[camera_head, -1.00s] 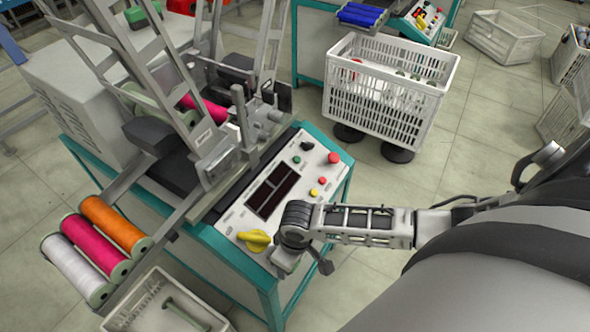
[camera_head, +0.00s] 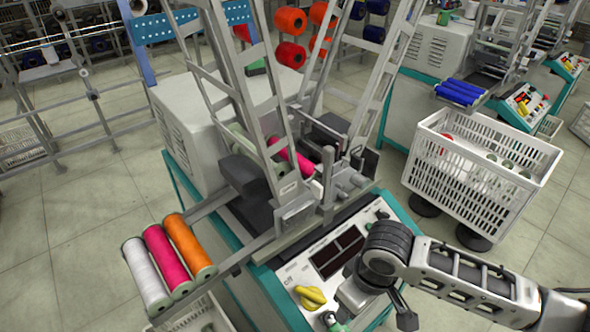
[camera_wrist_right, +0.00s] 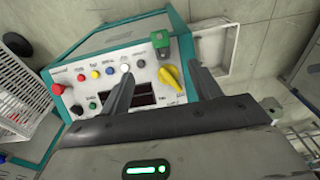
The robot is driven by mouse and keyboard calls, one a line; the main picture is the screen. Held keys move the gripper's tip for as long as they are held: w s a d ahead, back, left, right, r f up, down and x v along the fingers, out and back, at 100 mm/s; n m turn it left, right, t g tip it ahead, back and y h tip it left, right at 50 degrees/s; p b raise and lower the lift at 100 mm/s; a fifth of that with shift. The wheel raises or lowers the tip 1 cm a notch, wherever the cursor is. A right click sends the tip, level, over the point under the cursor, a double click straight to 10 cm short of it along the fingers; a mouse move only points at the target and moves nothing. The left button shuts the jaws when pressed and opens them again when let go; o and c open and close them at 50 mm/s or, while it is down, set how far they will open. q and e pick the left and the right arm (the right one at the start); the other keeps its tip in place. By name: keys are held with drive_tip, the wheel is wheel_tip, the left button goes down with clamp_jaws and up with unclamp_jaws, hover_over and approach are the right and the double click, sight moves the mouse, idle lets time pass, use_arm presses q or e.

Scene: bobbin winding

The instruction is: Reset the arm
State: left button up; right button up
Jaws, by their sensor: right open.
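My right gripper (camera_head: 375,305) is open and empty over the near edge of the winding machine's control panel (camera_head: 291,272). Its arm comes in from the right and hides the panel's red and yellow buttons in the head view. In the right wrist view, the two fingers (camera_wrist_right: 160,95) stand apart, with the panel (camera_wrist_right: 75,78) beyond them. The yellow knob (camera_head: 310,297) is left of the gripper; in the wrist view it (camera_wrist_right: 170,77) shows between the fingers, near the right one. A red button (camera_wrist_right: 58,89) is at the panel's left. My left gripper is out of view.
White, pink and orange spools (camera_head: 167,262) lie on the machine's left rack. A white crate (camera_head: 480,180) stands right of the machine, and a lower one (camera_head: 190,322) in front. The machine's tall metal frame (camera_head: 240,100) rises behind the panel.

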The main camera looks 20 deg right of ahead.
drive_tip(key=w+a+f+m+t+y, duration=0.1)
drive_tip(key=a+f+t+y, duration=0.3)
drive_tip(key=a, duration=0.4)
drive_tip(key=s+d+f+t+h, duration=0.1)
drive_tip(key=t, duration=0.1)
drive_tip(key=s+d+f+m+t, duration=0.1)
drive_tip(key=s+d+f+t, duration=0.1)
drive_tip(key=t, duration=0.1)
drive_tip(key=shift+s+h, duration=0.2)
drive_tip(key=shift+h, duration=0.2)
drive_tip(key=shift+a, duration=0.1)
idle(0.9)
